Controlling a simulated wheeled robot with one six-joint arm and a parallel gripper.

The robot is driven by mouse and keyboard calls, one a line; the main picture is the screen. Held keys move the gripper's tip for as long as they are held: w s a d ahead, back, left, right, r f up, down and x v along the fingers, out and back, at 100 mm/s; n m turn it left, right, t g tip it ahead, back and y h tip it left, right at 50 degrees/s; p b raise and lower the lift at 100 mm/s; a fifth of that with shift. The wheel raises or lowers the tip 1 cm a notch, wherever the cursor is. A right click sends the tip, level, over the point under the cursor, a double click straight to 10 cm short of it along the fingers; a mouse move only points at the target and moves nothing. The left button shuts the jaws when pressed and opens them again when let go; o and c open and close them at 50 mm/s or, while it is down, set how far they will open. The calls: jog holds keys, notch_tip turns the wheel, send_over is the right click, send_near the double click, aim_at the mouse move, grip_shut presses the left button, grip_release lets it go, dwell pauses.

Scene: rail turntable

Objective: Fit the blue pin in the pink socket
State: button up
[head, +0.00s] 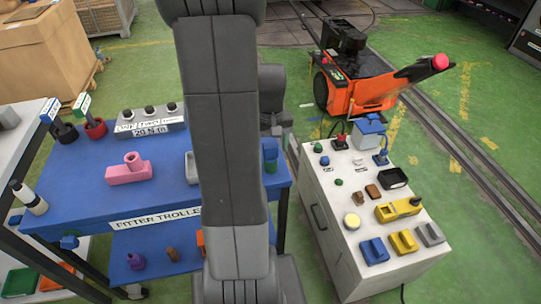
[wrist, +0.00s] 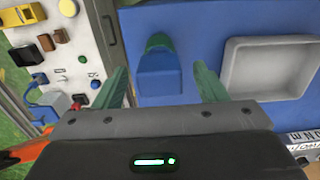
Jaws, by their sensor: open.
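The pink socket (head: 128,170) lies on the blue trolley top, left of my arm in the head view; a short round stub stands up from its block. The blue pin (wrist: 160,80) is on the blue surface in the wrist view, with a dark green part at its upper end. It seems to show in the head view (head: 270,147) just right of my arm, partly hidden. My gripper (wrist: 161,67) is open, its green fingers spread on either side of the blue pin with gaps on both sides. My arm hides the gripper in the head view.
A pale tray (wrist: 270,70) lies right of the pin in the wrist view. A torque box (head: 150,119) and red and dark cups stand at the trolley's back. A white cabinet (head: 330,240) with buttons and coloured blocks stands to the right. An orange machine (head: 360,90) is behind.

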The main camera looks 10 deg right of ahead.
aim_at(271, 156)
jog(key=shift+f, duration=2.2)
jog(key=c, duration=1.2)
jog(key=shift+o, duration=0.2)
jog(key=shift+r+p, duration=0.55)
jog(key=shift+r, duration=0.25)
jog(key=shift+r+p, duration=2.2)
jog(key=shift+r, duration=0.75)
